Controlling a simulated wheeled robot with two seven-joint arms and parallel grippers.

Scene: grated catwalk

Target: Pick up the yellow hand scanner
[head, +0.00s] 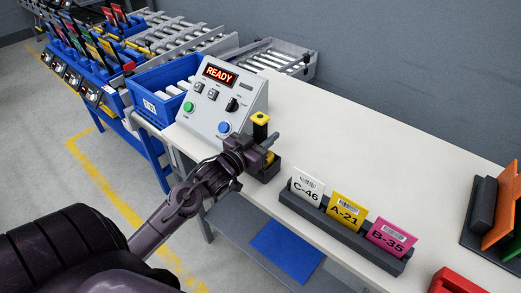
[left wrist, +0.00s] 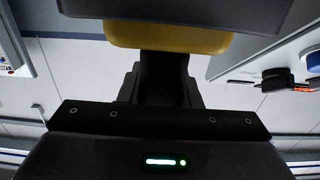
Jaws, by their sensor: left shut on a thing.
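Yellow shows above and below the fingers. Just below is a dark holder (head: 265,172); I cannot tell whether the scanner still touches it. In the left wrist view a yellow part of the scanner (left wrist: 170,38) shows close up beyond the gripper body, partly covered by a dark piece. My right gripper is not in view.
A grey control box (head: 222,103) reading READY stands behind the gripper. A dark rack (head: 345,235) with white, yellow and pink cards is to the right. A blue bin (head: 155,105) is at left. The table's back middle is clear.

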